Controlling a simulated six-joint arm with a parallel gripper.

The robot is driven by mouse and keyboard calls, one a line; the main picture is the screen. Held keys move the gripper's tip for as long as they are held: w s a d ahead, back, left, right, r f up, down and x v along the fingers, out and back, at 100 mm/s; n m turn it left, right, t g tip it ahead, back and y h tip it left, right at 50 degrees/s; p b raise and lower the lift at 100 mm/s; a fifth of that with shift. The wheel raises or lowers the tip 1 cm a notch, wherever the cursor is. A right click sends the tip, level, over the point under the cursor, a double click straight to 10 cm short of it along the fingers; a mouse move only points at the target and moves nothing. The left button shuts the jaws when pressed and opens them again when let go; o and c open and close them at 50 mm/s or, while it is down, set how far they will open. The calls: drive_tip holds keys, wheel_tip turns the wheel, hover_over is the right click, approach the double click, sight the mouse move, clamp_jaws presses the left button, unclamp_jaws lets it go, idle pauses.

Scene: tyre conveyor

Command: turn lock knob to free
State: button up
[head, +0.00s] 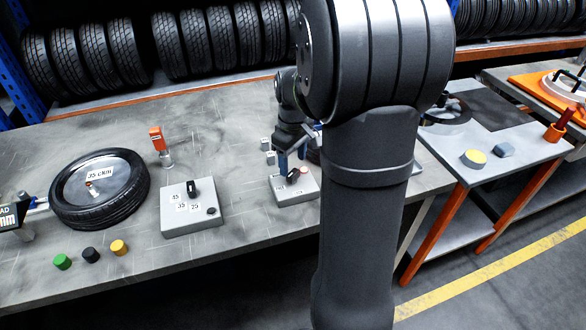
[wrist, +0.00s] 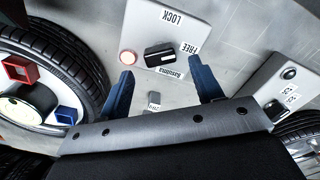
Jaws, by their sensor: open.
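The lock knob is a black bar-shaped knob (wrist: 160,57) on a grey box (wrist: 200,15). It lies roughly crosswise in the wrist view. A LOCK label is above it and a FREE label is to its right. I cannot tell clearly which label it points at. In the head view the same knob (head: 293,176) sits on its box (head: 297,194), partly behind my arm. My gripper (wrist: 161,70) is open, its blue fingers spread on either side of the knob and apparently clear of it. The gripper also shows in the head view (head: 294,158), partly hidden.
A second knob box (head: 195,218) stands to the left. A tyre (head: 100,190), an orange-topped tool (head: 158,142) and coloured buttons (head: 91,255) are further left on the bench.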

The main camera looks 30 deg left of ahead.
sight(293, 172)
drive_tip(key=shift+f, duration=1.85)
drive_tip(key=c, duration=1)
drive_tip(key=shift+m, duration=1.4)
drive_tip(key=o, duration=1)
wheel_tip(293, 172, up, 18)
drive_tip(key=shift+f, duration=0.25)
